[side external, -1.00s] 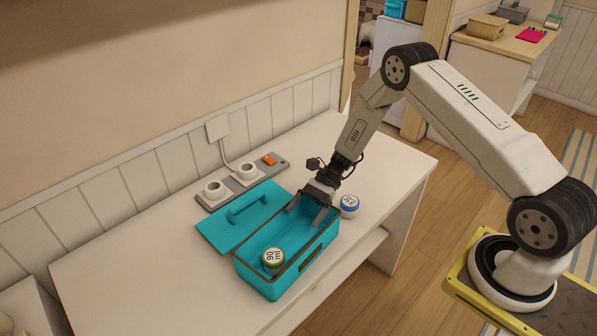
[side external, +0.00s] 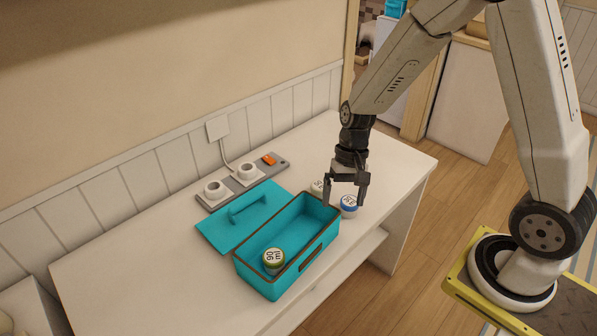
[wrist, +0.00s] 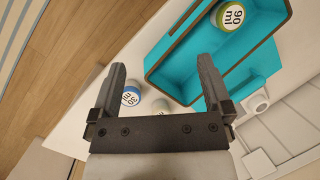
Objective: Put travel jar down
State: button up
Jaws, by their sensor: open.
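My gripper (side external: 345,203) is open and empty, pointing down above the table just past the right end of the teal box (side external: 312,258). A jar with a blue band marked 30 (side external: 349,209) stands on the table beside the box, close under the fingers; it shows near one finger in the wrist view (wrist: 131,97). A second pale jar (side external: 318,186) stands just behind, partly covered by a finger. A jar with a green band marked 90 ml (side external: 273,258) is inside the box at its near left end. I cannot tell which jar is called the travel jar.
The teal lid (side external: 218,233) with its handle lies flat left of the box. Behind it is a grey strip (side external: 229,188) with two white round pieces and an orange switch. The table's right end (side external: 405,160) is clear.

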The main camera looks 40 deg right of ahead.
jog(key=s+d+r+n+t+h, duration=0.1)
jog(key=s+r+n+t+h, duration=0.2)
jog(key=s+r+n+t, duration=0.1)
jog(key=shift+s+r+n, duration=0.55)
jog(key=shift+r+n, duration=0.4)
jog(key=shift+n, duration=0.45)
